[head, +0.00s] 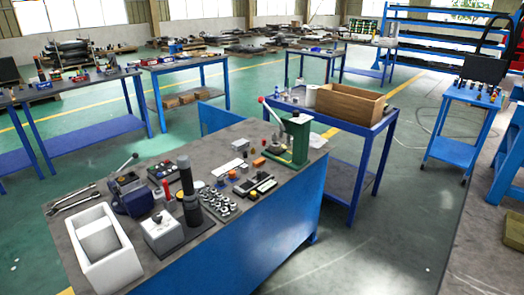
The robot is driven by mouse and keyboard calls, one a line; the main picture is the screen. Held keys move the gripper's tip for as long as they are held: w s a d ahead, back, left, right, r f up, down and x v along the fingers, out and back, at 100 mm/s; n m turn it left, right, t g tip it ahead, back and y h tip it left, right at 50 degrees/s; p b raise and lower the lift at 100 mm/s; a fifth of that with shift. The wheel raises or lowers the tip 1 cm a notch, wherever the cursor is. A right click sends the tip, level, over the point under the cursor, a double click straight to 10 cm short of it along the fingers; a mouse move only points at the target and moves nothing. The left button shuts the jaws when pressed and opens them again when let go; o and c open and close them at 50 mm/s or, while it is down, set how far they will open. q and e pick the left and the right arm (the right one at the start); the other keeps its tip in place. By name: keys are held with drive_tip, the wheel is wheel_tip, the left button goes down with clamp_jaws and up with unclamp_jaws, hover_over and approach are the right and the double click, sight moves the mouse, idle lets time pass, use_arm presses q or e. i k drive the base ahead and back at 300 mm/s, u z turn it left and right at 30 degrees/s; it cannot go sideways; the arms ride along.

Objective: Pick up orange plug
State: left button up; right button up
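A small orange piece (258,162) sits on the grey top of the blue workbench (140,175), just left of the base of a green hand press (295,142). Another small orange piece (221,180) lies further left, near a tray of metal parts. Both are too small to tell which one is the orange plug. Neither of my grippers shows in the head view.
A blue table behind carries a wooden box (348,103). Green floor lies open left of the bench.

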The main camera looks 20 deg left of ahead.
sight(231, 175)
drive_tip(key=i, duration=2.4)
drive_tip(key=u, duration=1.35)
